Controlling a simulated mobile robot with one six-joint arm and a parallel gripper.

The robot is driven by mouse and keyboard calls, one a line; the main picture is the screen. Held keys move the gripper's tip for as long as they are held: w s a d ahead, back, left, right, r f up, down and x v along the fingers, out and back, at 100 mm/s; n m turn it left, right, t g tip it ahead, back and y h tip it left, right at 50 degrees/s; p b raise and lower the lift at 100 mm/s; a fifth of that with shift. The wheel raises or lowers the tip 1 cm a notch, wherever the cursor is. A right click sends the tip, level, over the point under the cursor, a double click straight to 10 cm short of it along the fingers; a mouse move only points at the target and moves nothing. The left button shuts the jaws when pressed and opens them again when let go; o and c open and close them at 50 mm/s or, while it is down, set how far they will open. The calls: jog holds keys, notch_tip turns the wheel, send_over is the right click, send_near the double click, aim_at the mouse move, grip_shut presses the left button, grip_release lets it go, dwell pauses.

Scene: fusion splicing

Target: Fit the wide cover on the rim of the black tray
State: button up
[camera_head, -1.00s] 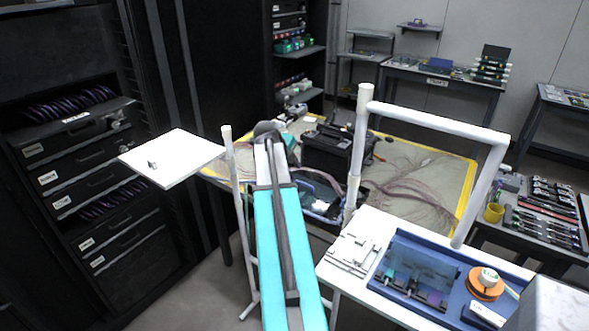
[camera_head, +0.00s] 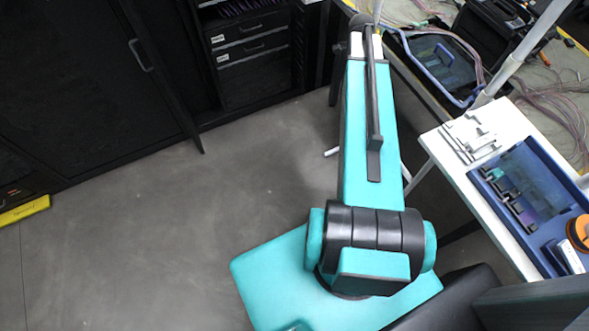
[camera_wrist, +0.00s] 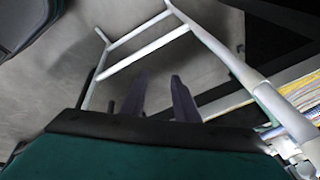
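My gripper (camera_wrist: 159,78) shows in the wrist view as two dark fingers held apart, with nothing between them. Behind them are grey floor and white tubes. In the head view my teal arm reaches up the picture and its gripper cannot be made out. A dark, shallow tray with a blue rim (camera_head: 436,72) lies at the upper right, beside my arm's far end; I cannot tell whether it is the black tray. A small blue part shows in it. I cannot pick out the wide cover for certain in either current view.
A white table (camera_head: 452,166) at the right carries flat white parts (camera_head: 478,137) and a blue case (camera_head: 528,185) with an orange reel. A black box (camera_head: 492,30) and loose cables lie behind it. Black cabinets (camera_head: 80,90) line the left. The floor (camera_head: 180,215) between is clear.

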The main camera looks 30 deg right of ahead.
jog(key=s+a+f+n+g+y, duration=0.1)
jog(key=s+a+f+n, duration=0.2)
jog(key=a+f+n, duration=0.75)
jog(key=s+a+f+n+g+y, duration=0.1)
jog(key=s+a+f+n+y, duration=0.2)
jog(key=a+f, duration=0.8)
jog(key=s+a+f+n+g, duration=0.1)
jog(key=s+a+f+n, duration=0.1)
jog(key=s+a+n, duration=0.4)
jog(key=s+a+f+n+g, duration=0.2)
jog(key=s+a+n, duration=0.4)
jog(key=s+a, duration=0.8)
jog(key=shift+a+f, duration=0.45)
jog(key=shift+f, duration=0.4)
jog(key=shift+s+f+g+b, duration=0.1)
jog(key=shift+f+g+b, duration=0.2)
jog(key=shift+f+b, duration=0.2)
jog(key=shift+d+r, duration=0.1)
